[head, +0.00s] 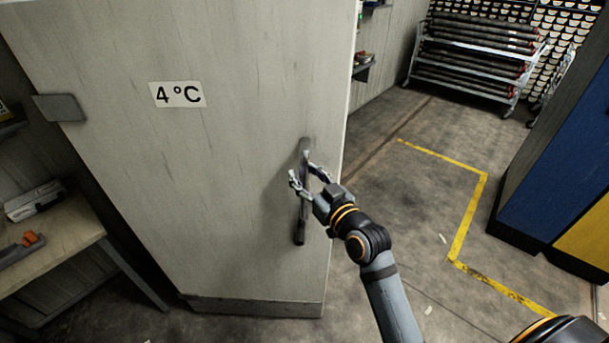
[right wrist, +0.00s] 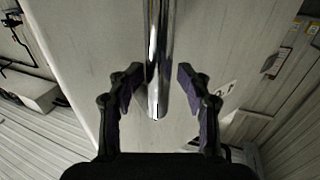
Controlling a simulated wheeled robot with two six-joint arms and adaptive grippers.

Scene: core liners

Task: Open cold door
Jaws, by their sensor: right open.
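The cold door (head: 220,150) is a tall pale grey panel with a "4 °C" label (head: 177,94); it looks shut. Its upright metal bar handle (head: 301,222) is near the door's right edge. My right gripper (head: 302,175) is open at the handle, with one finger on each side of the bar. In the right wrist view the chrome handle (right wrist: 158,60) runs between the two open fingers (right wrist: 158,88), with a gap on both sides. My left gripper is not in view.
A workbench (head: 60,245) with tools stands left of the door. A yellow floor line (head: 470,215) marks the floor to the right. A rack of dark tubes (head: 475,55) stands at the back, and a blue and yellow cabinet (head: 560,170) at the right.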

